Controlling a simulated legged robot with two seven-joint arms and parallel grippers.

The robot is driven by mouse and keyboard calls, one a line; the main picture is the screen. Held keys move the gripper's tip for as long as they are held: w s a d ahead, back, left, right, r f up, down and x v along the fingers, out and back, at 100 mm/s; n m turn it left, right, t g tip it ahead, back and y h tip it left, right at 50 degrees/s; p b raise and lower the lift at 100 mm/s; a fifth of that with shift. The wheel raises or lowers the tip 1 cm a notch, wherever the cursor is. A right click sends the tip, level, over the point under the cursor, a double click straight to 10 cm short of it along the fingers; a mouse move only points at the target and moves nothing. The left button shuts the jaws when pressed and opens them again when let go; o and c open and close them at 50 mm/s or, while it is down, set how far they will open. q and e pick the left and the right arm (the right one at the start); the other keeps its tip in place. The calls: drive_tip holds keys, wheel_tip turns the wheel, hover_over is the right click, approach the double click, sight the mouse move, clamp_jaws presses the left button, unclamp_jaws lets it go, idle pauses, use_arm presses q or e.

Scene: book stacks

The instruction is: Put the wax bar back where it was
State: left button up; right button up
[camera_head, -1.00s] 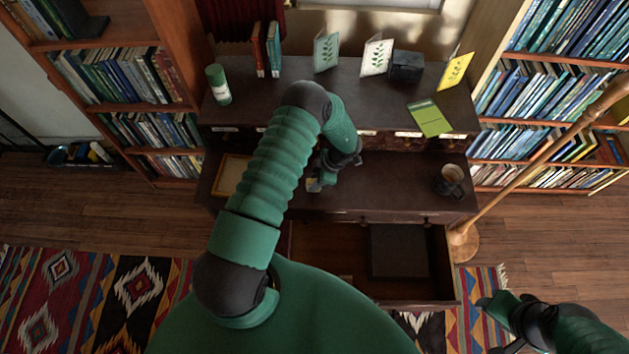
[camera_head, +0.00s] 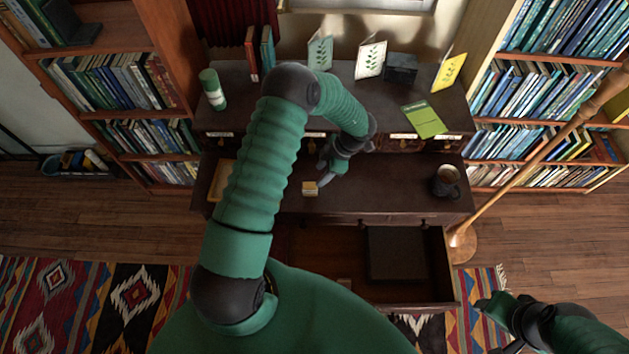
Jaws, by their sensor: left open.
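My left arm hides part of the desk left of the bar. My right gripper (camera_head: 484,303) is at the lower right, away from the desk, and its jaws are too small to read.
An open drawer (camera_head: 437,293) below the desk holds a dark box (camera_head: 397,252). A dark mug (camera_head: 447,182) stands at the desk's right. A wooden frame (camera_head: 219,182) lies at the left. The upper shelf holds a green canister (camera_head: 212,90), cards and a green pad (camera_head: 424,120).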

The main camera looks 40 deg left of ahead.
use_arm(q)
drive_tip(key=w+d+r+m+t+y, duration=0.1)
drive_tip(key=w+r+m+t+y, duration=0.1)
drive_tip(key=w+r+m+t, duration=0.85)
drive_tip(key=d+r+m+h, duration=0.3)
drive_tip(key=d+r+m, duration=0.1)
drive_tip(key=d+r, duration=0.4)
drive_tip(key=s+d+r+m+g+h, duration=0.1)
drive_tip(key=s+d+m+h, duration=0.2)
drive_tip(key=s+d+m, duration=0.5)
drive_tip(key=s+a+m+g, duration=0.1)
drive_tip(key=s+g, duration=0.1)
drive_tip(key=s, duration=0.5)
drive_tip(key=s+a+f+m+g, duration=0.1)
drive_tip(key=s+m+g, duration=0.1)
drive_tip(key=s, duration=0.5)
drive_tip(key=shift+a, duration=0.25)
drive_tip(key=shift+s+f+m, duration=0.1)
drive_tip(key=shift+f+m, duration=0.05)
drive_tip(key=shift+m, duration=0.1)
